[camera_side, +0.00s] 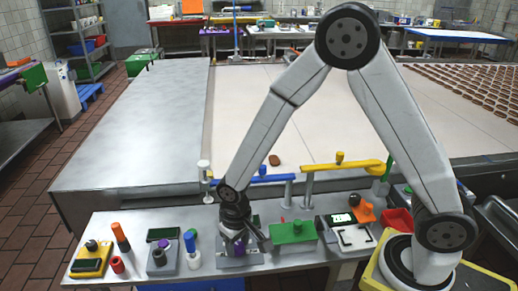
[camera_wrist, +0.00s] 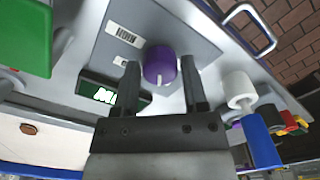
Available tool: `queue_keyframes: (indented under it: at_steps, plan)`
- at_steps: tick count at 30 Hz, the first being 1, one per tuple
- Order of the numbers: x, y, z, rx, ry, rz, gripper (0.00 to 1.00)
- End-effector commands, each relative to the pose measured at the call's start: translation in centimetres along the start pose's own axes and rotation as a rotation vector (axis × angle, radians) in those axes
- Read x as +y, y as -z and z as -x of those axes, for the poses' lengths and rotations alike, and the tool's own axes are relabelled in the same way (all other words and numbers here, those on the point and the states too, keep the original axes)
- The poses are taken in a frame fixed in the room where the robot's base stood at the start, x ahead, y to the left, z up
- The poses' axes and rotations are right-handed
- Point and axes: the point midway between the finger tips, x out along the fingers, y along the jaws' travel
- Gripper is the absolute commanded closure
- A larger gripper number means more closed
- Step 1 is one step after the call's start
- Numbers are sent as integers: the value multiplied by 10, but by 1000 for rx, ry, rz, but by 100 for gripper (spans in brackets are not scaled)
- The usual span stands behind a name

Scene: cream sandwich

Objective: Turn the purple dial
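The purple dial (camera_wrist: 160,65) is a round knob with a pale pointer line, on a grey panel (camera_wrist: 215,45). In the side view the dial (camera_side: 239,248) shows only in part, behind my gripper's fingers. My gripper (camera_side: 240,240) points down at the panel. In the wrist view my gripper (camera_wrist: 160,75) is open, with one finger on each side of the dial. Narrow gaps seem to show between the fingers and the dial, so I see no clear grip. A small display with green-white characters (camera_wrist: 105,95) sits beside the dial.
Left of the panel stand a device with a blue handle (camera_side: 189,241) and a yellow device (camera_side: 91,259). A green box (camera_side: 292,232) stands close on the right. A conveyor (camera_side: 310,120) lies beyond.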

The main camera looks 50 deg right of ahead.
Motion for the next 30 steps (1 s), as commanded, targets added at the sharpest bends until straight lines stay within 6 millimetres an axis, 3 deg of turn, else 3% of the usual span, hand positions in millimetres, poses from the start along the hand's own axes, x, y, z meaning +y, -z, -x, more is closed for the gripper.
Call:
queue_keyframes:
  at_steps: [1,2,17,30]
  plan:
    - [0,0,0,1,0,0,25]
    - [0,0,0,1,0,0,19]
    - [0,0,5,2,1,1,19]
    - [0,1,47,4,2,1,19]
